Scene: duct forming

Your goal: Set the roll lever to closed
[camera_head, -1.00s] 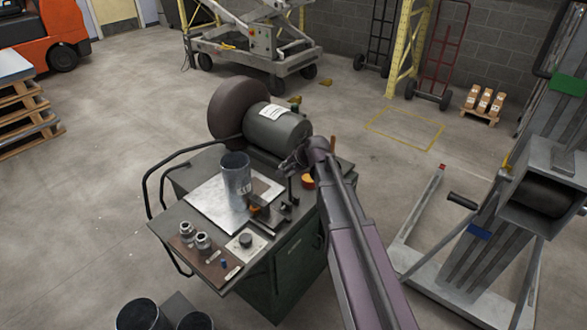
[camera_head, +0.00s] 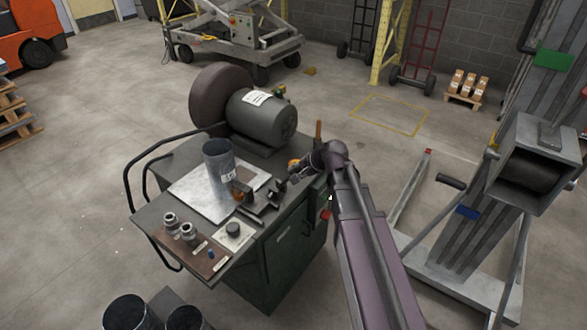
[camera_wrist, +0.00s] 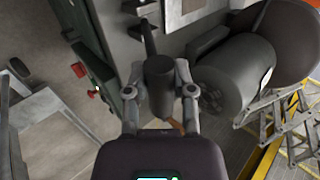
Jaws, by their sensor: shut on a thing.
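The roll lever (camera_wrist: 147,38) shows in the wrist view as a dark rod with a thick dark grip (camera_wrist: 159,76). My gripper (camera_wrist: 160,98) has its two fingers closed on either side of this grip. In the head view my gripper (camera_head: 298,175) is at the right edge of the green workbench (camera_head: 292,225), beside the small black forming fixture (camera_head: 268,198). The lever is hard to make out there behind my gripper. A grey duct cylinder (camera_head: 218,160) stands upright on a pale metal sheet (camera_head: 190,190) on the bench.
A grey motor (camera_head: 265,120) with a large brown disc (camera_head: 215,92) sits at the bench's back. Small metal fittings (camera_head: 180,228) and a round knob (camera_head: 233,229) are at its front left. A lift mast (camera_head: 465,225) stands right.

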